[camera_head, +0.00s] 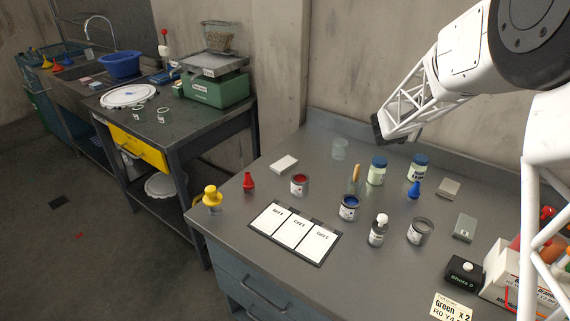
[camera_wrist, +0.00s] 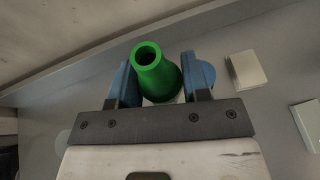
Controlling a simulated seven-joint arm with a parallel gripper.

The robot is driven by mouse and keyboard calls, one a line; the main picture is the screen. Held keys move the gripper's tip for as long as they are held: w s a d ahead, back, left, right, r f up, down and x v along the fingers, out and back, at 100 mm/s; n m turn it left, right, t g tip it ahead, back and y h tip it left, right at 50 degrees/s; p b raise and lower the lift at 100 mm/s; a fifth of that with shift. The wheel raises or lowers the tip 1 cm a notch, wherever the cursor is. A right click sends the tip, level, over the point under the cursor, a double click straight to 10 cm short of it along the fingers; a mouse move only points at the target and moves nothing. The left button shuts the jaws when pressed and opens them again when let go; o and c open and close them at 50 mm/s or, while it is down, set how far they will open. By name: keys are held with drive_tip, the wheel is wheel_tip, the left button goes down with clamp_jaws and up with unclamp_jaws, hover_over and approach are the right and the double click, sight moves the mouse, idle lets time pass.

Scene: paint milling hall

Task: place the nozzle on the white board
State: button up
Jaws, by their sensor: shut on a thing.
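A green cone-shaped nozzle (camera_wrist: 160,80) is between the two blue fingers of my gripper (camera_wrist: 158,68) in the wrist view. My gripper is shut on it, and its round open end faces the camera. The head view does not clearly show the nozzle or the fingertips; my arm reaches in from the upper right, above the back of the grey table. A flat board (camera_head: 294,233) with three white labelled panels in a dark frame lies near the table's front left. Nothing stands on its panels.
A yellow nozzle (camera_head: 212,198), red nozzle (camera_head: 248,182) and blue nozzle (camera_head: 414,189) stand on the grey table.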

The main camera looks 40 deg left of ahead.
drive_tip(key=s+a+n+y, duration=0.1)
drive_tip(key=s+a, duration=0.3)
drive_tip(key=a, duration=0.5)
drive_tip(key=s+a+n+y, duration=0.1)
drive_tip(key=s+a+y, duration=0.15)
drive_tip(key=a, duration=0.75)
drive_tip(key=n+y, duration=0.2)
drive_tip(key=n, duration=0.1)
hover_over(284, 163)
wheel_tip(284, 163, down, 4)
drive_tip(key=shift+w+a+f, duration=0.1)
drive_tip(key=shift+f, duration=0.45)
drive_tip(key=shift+f, duration=3.1)
drive_tip(key=shift+f, duration=0.1)
drive_tip(key=shift+f, duration=1.75)
drive_tip(key=shift+f, duration=0.15)
